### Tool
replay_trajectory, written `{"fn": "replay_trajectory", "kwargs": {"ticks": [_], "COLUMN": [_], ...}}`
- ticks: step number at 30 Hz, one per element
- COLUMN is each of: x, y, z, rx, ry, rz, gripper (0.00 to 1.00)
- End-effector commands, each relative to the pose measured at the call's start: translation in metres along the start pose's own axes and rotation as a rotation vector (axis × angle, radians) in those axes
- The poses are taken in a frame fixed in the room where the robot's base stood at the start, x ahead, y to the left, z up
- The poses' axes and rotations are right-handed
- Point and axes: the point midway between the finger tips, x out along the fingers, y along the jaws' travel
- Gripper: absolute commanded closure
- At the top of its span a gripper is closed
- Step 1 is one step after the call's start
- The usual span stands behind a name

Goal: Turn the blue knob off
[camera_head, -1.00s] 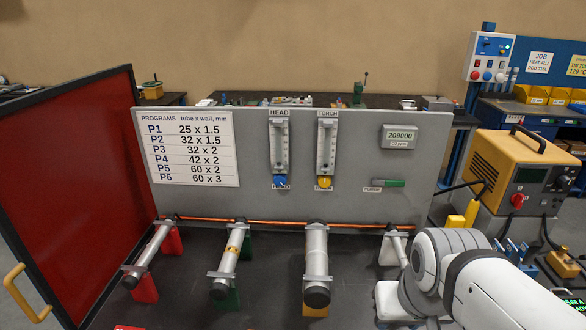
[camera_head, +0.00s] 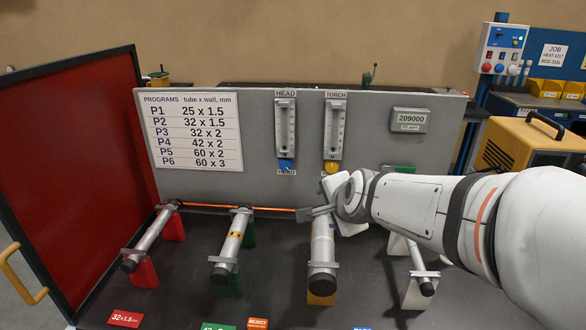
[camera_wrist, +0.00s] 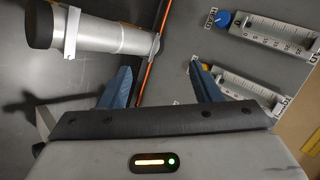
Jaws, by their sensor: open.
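The blue knob (camera_head: 286,165) sits on the grey upright panel, below the flow gauge labelled HEAD. Its small label is just below it. It also shows in the wrist view (camera_wrist: 223,18), near the top edge, beyond the right finger. My gripper (camera_head: 314,208) is below and a little right of the knob, over the largest tube, and apart from the knob. In the wrist view its two fingers (camera_wrist: 160,82) are spread with nothing between them.
A yellow knob (camera_head: 331,167) under the TORCH gauge is close to my gripper. Several tubes on stands (camera_head: 232,246) and a thin copper rod (camera_head: 240,207) lie below the panel. A red screen (camera_head: 70,180) stands at the left.

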Motion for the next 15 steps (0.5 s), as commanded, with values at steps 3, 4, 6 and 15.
{"fn": "replay_trajectory", "kwargs": {"ticks": [3, 4, 6, 15], "x": [0.056, 0.068, 0.093, 0.180], "y": [-0.035, -0.044, -0.062, -0.102], "z": [0.010, 0.011, 0.016, 0.037], "rx": [0.377, 0.475, 0.701, 1.554], "ry": [0.018, 0.019, 0.011, -0.123], "rz": [-0.156, -0.196, -0.294, -0.691], "gripper": [0.42, 0.42, 0.42, 0.42]}}
